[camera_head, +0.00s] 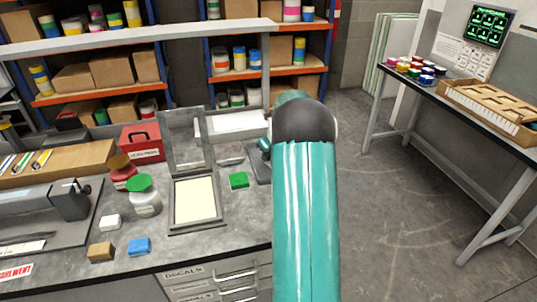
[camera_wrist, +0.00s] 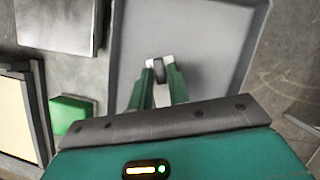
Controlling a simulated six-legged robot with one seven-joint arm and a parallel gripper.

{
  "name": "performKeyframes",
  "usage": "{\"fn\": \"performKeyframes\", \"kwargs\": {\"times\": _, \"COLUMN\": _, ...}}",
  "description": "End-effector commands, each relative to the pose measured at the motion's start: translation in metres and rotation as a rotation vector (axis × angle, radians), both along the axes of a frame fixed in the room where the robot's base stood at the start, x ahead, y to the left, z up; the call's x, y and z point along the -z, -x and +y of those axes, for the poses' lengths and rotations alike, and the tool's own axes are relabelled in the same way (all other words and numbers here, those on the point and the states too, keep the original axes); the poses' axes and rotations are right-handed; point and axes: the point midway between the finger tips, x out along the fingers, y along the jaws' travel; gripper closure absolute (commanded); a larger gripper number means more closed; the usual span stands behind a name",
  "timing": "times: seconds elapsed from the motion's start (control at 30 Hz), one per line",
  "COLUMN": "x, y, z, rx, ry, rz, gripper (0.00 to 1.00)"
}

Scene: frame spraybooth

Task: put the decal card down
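My gripper (camera_wrist: 158,68) points down over a shallow grey tray (camera_wrist: 205,45) in the wrist view. Its two green fingers have pale tips close together, and a small dark piece (camera_wrist: 159,73) shows between them. I cannot tell if that piece is gripped or what it is. The tray also shows in the head view (camera_head: 257,166), partly hidden by my arm, which hides the gripper there. A white card with red lettering (camera_head: 15,272) lies at the bench's front left. I cannot tell if it is the decal card; no other card is clearly identifiable.
A green block (camera_head: 239,180) sits left of the tray, beside a dark-framed cream panel (camera_head: 194,201). Jars (camera_head: 145,196), a red box (camera_head: 141,142) and small blocks (camera_head: 139,246) stand farther left. A second table (camera_head: 465,112) stands right across open floor.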

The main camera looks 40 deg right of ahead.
Motion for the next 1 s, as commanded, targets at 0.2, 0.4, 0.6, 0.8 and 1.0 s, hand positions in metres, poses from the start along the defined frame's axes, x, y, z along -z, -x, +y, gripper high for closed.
{"fn": "performKeyframes", "kwargs": {"times": 0.2, "x": 0.0, "y": 0.0, "z": 0.0, "rx": 0.0, "ry": 0.0, "rz": 0.0, "gripper": 0.69}}
{"fn": "performKeyframes", "kwargs": {"times": 0.4, "x": -0.004, "y": 0.0, "z": 0.0, "rx": 0.0, "ry": 0.0, "rz": -0.001, "gripper": 0.69}}
{"fn": "performKeyframes", "kwargs": {"times": 0.6, "x": -0.031, "y": 0.01, "z": 0.001, "rx": 0.0, "ry": 0.003, "rz": -0.003, "gripper": 0.69}}
{"fn": "performKeyframes", "kwargs": {"times": 0.8, "x": -0.072, "y": 0.027, "z": 0.002, "rx": 0.001, "ry": 0.002, "rz": -0.003, "gripper": 0.69}}
{"fn": "performKeyframes", "kwargs": {"times": 1.0, "x": -0.103, "y": 0.041, "z": 0.004, "rx": 0.0, "ry": 0.001, "rz": -0.001, "gripper": 0.69}}
